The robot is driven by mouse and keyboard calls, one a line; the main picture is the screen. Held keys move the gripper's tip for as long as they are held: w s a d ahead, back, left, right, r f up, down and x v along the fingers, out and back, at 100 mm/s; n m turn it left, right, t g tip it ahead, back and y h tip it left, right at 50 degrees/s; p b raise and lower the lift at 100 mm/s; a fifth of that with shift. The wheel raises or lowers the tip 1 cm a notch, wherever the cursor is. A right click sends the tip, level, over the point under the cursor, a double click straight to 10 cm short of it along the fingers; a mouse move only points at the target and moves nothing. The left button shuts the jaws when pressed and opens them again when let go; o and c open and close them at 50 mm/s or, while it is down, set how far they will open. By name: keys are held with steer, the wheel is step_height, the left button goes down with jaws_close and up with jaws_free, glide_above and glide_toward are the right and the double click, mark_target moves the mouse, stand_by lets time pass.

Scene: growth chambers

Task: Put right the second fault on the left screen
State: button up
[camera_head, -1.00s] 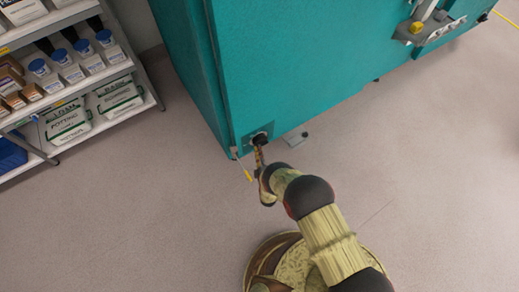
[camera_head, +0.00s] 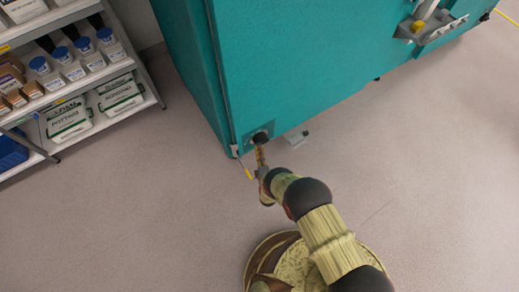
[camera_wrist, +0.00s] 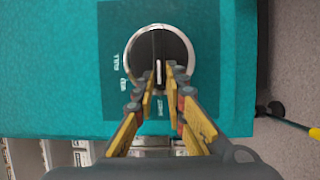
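The round dark knob (camera_wrist: 158,40) has a pale ring, a raised centre bar and a white pointer line that stands about upright in the wrist view. It sits on a darker teal panel with small white lettering, too blurred to read. In the head view the knob (camera_head: 260,137) is low on the near corner of the teal chamber (camera_head: 290,70). My gripper (camera_wrist: 160,73) is at the knob, with its yellow fingers drawn close together on either side of the bar; it looks shut on it. The gripper also shows in the head view (camera_head: 261,155). No screen is in view.
A shelf rack (camera_head: 73,95) with bottles, boxes and bags stands at the left. Open floor (camera_head: 440,180) lies at the right.

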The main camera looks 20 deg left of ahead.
steer(key=o, duration=0.4)
steer(key=shift+d, duration=0.1)
steer(key=v, duration=1.2)
stand_by(0.4)
